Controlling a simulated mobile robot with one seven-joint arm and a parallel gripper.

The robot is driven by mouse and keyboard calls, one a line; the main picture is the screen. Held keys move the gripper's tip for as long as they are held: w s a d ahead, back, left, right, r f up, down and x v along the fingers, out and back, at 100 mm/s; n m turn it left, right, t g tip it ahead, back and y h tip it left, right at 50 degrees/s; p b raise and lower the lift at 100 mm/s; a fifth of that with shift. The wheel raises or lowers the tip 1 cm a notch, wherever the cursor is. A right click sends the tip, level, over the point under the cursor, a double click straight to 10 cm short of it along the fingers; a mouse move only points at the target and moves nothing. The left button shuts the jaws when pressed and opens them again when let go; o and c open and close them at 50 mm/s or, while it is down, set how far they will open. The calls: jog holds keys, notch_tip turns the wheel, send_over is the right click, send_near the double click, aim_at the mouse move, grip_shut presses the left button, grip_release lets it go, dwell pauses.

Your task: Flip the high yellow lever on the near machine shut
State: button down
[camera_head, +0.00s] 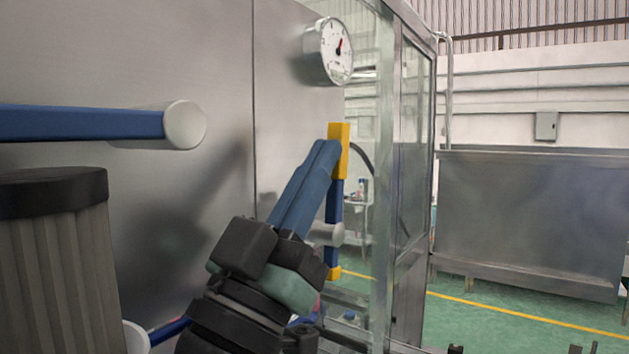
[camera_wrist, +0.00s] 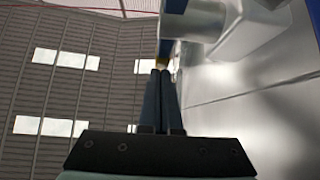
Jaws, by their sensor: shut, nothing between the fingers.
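The yellow-ended lever stands upright on the near machine's steel panel (camera_head: 225,60). It is a blue bar (camera_head: 334,205) with a yellow upper end (camera_head: 340,150) and a yellow lower tip (camera_head: 334,272), beside a grey round pivot (camera_head: 328,234). My gripper (camera_head: 328,148) is shut and empty, its blue fingers pointing up. Its tips overlap the left side of the yellow upper end; I cannot tell whether they touch. In the wrist view, the closed fingers (camera_wrist: 160,74) point at a small yellow patch just beyond them. My gripper partly hides the lever.
A blue horizontal bar (camera_head: 80,123) with a grey round hub (camera_head: 185,125) juts out at left, above a ribbed dark-topped cylinder (camera_head: 60,255). A gauge (camera_head: 334,50) sits above the lever. A glass door frame (camera_head: 410,180) stands to the right. Green floor lies beyond.

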jog(key=shift+w+d+r+b, duration=0.15)
jog(key=shift+w+d+b, duration=0.3)
jog(key=shift+w+b, duration=0.15)
jog(key=shift+w+d+r+g+y, duration=0.25)
jog(key=shift+w+g+y, duration=0.1)
jog(key=shift+g, duration=0.25)
jog(key=shift+w+d+f+b, duration=0.25)
jog(key=shift+w+b, duration=0.15)
jog(key=shift+b, duration=0.1)
jog(key=shift+w+d+f+b, duration=0.15)
jog(key=shift+w+d+b, duration=0.1)
jog(key=shift+w+b, duration=0.15)
jog(key=shift+w+d+b, duration=0.3)
jog(key=shift+w+d, duration=0.05)
jog(key=shift+w, duration=0.15)
jog(key=shift+w+f, duration=0.1)
jog(key=shift+w, duration=0.05)
jog(key=b, duration=0.6)
send_near(340, 180)
jog(key=shift+w+a, duration=0.1)
jog(key=shift+a, duration=0.1)
jog(key=shift+d+y, duration=0.1)
jog(key=shift+y, duration=0.25)
